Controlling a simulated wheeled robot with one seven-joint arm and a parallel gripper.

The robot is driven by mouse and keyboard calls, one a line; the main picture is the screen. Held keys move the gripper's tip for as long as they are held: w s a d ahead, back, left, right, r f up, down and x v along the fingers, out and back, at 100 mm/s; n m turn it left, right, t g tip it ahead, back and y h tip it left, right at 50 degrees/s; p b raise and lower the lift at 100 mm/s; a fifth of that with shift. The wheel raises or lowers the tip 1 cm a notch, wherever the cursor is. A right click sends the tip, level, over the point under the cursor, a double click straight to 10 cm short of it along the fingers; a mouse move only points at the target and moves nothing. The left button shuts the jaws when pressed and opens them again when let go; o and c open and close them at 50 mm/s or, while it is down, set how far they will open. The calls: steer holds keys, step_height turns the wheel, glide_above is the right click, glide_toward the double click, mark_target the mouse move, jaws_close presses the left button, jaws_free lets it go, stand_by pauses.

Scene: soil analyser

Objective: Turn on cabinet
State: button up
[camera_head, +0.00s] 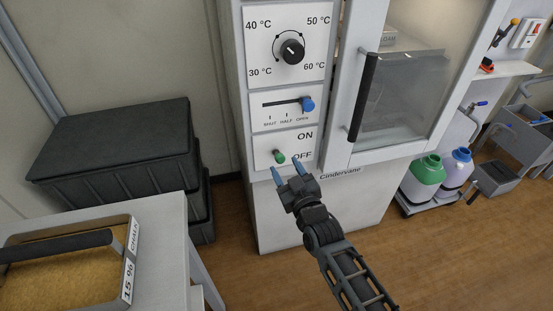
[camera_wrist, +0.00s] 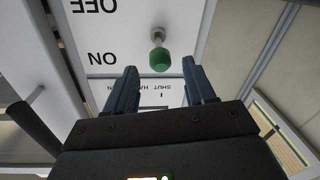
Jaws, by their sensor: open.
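The cabinet (camera_head: 355,203) stands in the middle of the head view, with controls on its left front. Its lowest panel is marked ON and OFF and carries a switch with a green tip (camera_head: 279,157). In the head view the tip shows beside the word OFF. My gripper (camera_head: 287,170) is open and empty just in front of and below the switch. The wrist view shows the panel upside down, with the green tip (camera_wrist: 160,59) ahead of the gap between my fingers (camera_wrist: 162,76). I see no contact.
Above the switch are a blue-tipped slider (camera_head: 307,104) and a temperature dial (camera_head: 291,48). A dark door handle (camera_head: 363,97) juts out at right. Black crates (camera_head: 115,150) and a table with a tray (camera_head: 133,245) stand left. Bottles (camera_head: 422,175) stand right.

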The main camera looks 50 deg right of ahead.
mark_target(281, 158)
steer(key=shift+x, duration=2.6)
steer(key=shift+c, duration=0.2)
jaws_close()
steer(key=r+p, duration=0.1)
steer(key=p, duration=0.2)
steer(key=shift+d+p, duration=0.1)
steer(key=shift+p, duration=0.3)
steer(key=shift+g+p, duration=0.4)
steer(key=shift+p, duration=0.75)
steer(key=shift+w+r+y+p, duration=0.15)
steer(key=shift+y+p, duration=0.15)
steer(key=shift+p, duration=0.8)
steer(key=shift+g+p, duration=0.3)
steer(key=shift+p, duration=0.3)
steer(key=shift+f, duration=0.3)
